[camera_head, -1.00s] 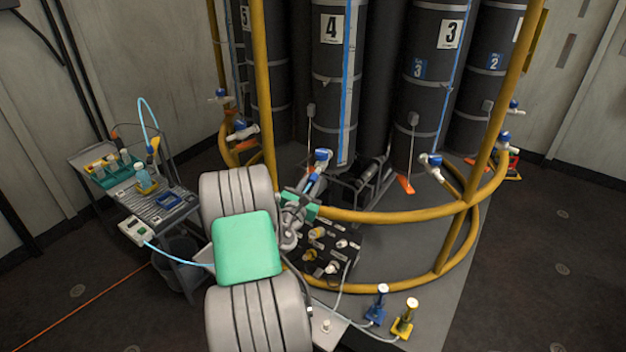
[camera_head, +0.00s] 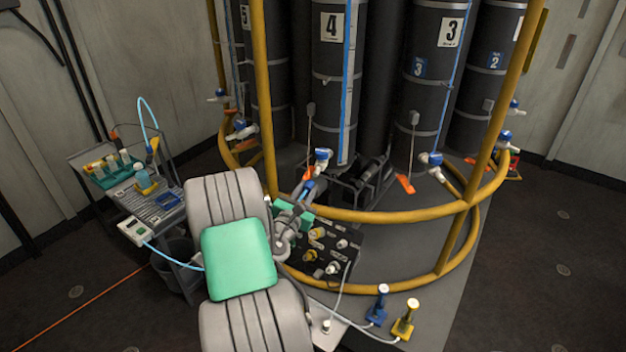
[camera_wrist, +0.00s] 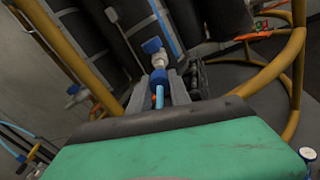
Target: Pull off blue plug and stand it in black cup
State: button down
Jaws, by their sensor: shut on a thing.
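My gripper (camera_head: 309,184) is at the yellow ring rail in front of the cylinder marked 4. In the wrist view, its grey fingers (camera_wrist: 162,84) are shut on a blue plug (camera_wrist: 159,74) with a light blue tube-like part below it. The plug lies in line with a white valve with a blue handle (camera_wrist: 152,47); the same valve shows in the head view (camera_head: 322,159). I cannot tell whether plug and valve still touch. I cannot pick out the black cup for certain in either view.
A grey cart (camera_head: 165,212) with bottles and a teal rack stands at left. A black panel (camera_head: 325,262) with several fittings lies right of my arm. A blue stand (camera_head: 378,307) and a yellow stand (camera_head: 404,319) are at front. The yellow rail (camera_head: 400,213) curves around the cylinders.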

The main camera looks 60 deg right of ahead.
jog(key=shift+a, duration=1)
